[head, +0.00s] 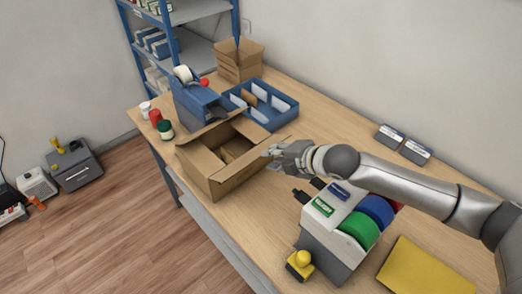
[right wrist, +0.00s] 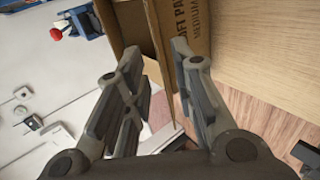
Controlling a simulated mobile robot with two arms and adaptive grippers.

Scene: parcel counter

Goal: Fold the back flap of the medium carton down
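The medium carton (head: 222,184) stands open on the table in the head view, with flaps raised or spread around its opening and brown contents inside. My right gripper (head: 268,154) is at the carton's right side, by the flap there. In the right wrist view its two fingers (right wrist: 158,48) are apart, with a thin cardboard edge showing between them. The carton's printed wall (right wrist: 192,25) shows beyond the right finger, with "MEDIUM" on it. I cannot tell whether either finger touches the cardboard. My left gripper is not in view.
A blue divided tray (head: 284,120) and a smaller open carton (head: 240,62) stand behind. A blue tape dispenser (head: 198,100) and small jars are at the left. A label machine (head: 330,222) with coloured rolls and a yellow envelope (head: 424,268) lie in front right. The back right table is mostly clear.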

